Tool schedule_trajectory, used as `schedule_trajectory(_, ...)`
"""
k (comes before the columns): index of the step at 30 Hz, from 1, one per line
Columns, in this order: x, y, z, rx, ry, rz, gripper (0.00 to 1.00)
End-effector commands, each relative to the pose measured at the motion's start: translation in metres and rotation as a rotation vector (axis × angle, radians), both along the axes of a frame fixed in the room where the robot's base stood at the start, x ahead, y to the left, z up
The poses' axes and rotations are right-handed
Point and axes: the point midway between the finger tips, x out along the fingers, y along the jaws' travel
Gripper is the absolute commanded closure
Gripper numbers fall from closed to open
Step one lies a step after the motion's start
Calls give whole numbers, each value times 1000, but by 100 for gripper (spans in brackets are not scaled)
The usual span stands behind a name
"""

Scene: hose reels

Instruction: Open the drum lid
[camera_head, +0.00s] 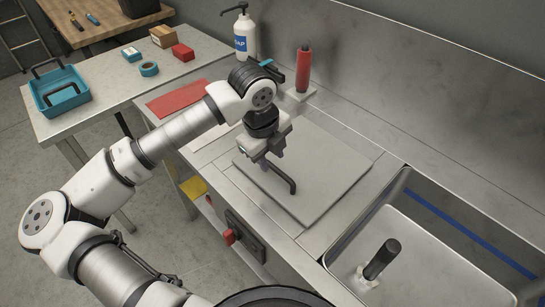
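A flat, square grey panel (335,165) lies level on the steel counter; it looks like a lid. A dark bent handle (284,180) shows on it, running down and right from under my gripper. My gripper (265,159) points down over the left part of the panel, at the near end of the handle. The wrist hides that end and most of the fingers. I cannot tell whether the fingers touch or hold the handle. The panel appears to lie flat. No round drum is clearly visible.
A steel basin (425,265) with an upright black cylinder (382,259) is at right. A red upright cylinder (303,70) and a soap bottle (244,35) stand behind. A red switch handle (231,236) sticks out from the counter front. A side table (105,97) holds a teal caddy (60,90).

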Motion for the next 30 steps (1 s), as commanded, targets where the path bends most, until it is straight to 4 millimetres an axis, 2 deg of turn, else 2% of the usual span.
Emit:
schedule_trajectory(6,3,-4,-22,-1,0,0,66)
schedule_trajectory(16,4,-4,-27,-1,-1,-1,66)
schedule_trajectory(17,4,-4,-27,-1,-1,-1,67)
schedule_trajectory(24,4,-4,-27,-1,-1,-1,98)
schedule_trajectory(30,4,-4,-27,-1,-1,-1,100)
